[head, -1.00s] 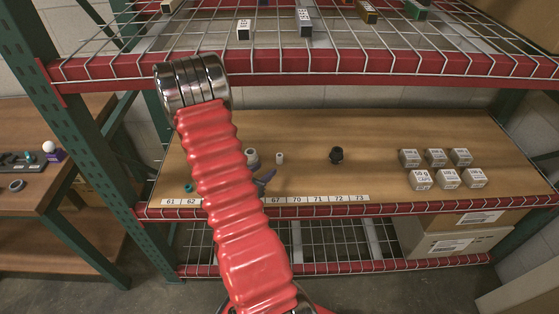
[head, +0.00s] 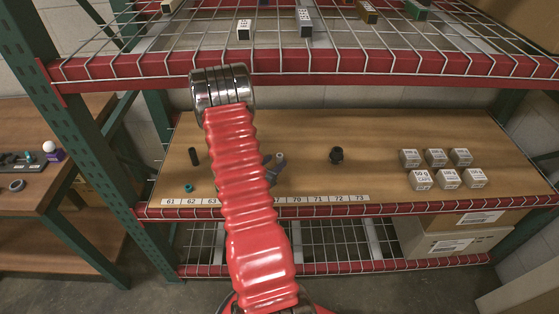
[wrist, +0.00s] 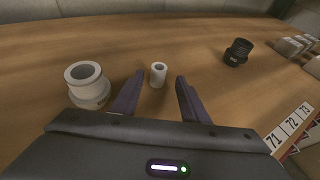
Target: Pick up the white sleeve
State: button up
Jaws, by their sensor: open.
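The white sleeve (wrist: 158,75) is a small hollow cylinder standing upright on the wooden shelf. In the wrist view it shows between the tips of my gripper (wrist: 159,80), whose two dark fingers are spread apart on either side. I cannot tell whether the fingertips are level with it or still short of it. Nothing is held. In the head view the sleeve (head: 280,157) shows just right of my red arm, close to my gripper (head: 273,168), which is partly hidden by the arm.
A wider white flanged part (wrist: 86,84) stands left of my gripper. A black fitting (wrist: 237,52) stands to the right, and labelled boxes (head: 436,157) lie farther right. A wire rack shelf (head: 320,66) spans above. The shelf between sleeve and black fitting is clear.

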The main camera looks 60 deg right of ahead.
aim_at(278, 159)
jog(key=shift+d, duration=0.15)
jog(key=shift+x, duration=2.5)
jog(key=shift+w+r, duration=0.15)
jog(key=shift+c, duration=0.5)
grip_shut()
